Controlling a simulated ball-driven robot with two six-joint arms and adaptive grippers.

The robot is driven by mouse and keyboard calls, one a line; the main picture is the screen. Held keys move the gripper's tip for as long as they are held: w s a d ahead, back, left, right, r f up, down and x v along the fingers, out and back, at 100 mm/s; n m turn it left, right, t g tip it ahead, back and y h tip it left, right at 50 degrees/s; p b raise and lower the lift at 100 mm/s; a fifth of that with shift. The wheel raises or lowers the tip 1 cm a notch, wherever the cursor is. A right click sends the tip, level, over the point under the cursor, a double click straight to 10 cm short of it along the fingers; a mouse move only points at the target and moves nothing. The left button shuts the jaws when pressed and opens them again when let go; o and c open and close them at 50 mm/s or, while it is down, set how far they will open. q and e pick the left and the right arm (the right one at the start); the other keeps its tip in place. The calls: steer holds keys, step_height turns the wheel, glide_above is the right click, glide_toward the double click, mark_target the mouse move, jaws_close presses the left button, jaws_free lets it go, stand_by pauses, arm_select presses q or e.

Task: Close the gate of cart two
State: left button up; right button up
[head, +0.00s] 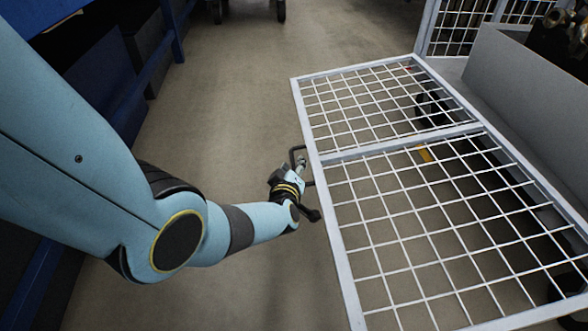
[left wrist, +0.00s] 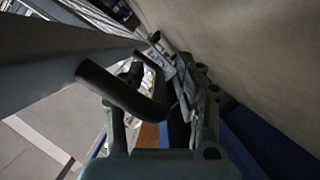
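The gate (head: 335,155) is a pale metal frame with white wire mesh, shown large in the head view at right. A dark bar handle (head: 293,152) sticks out from its left edge. My left gripper (head: 301,168) is at this handle. In the left wrist view, the black handle (left wrist: 122,92) reaches from the grey frame (left wrist: 60,50) in between the fingers of my left gripper (left wrist: 160,80). The fingers stand apart, with a gap beside the bar; firm contact is not clear. My right gripper is not in view. No cart number is readable.
A grey panel (head: 520,95) and another mesh panel (head: 480,28) stand at the upper right, beyond the gate. Blue racking (head: 135,80) stands along the left. The bare floor (head: 235,95) between the racking and the gate is clear.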

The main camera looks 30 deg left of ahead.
arm_select(q)
steer(key=shift+c, duration=0.2)
jaws_close()
stand_by(0.4)
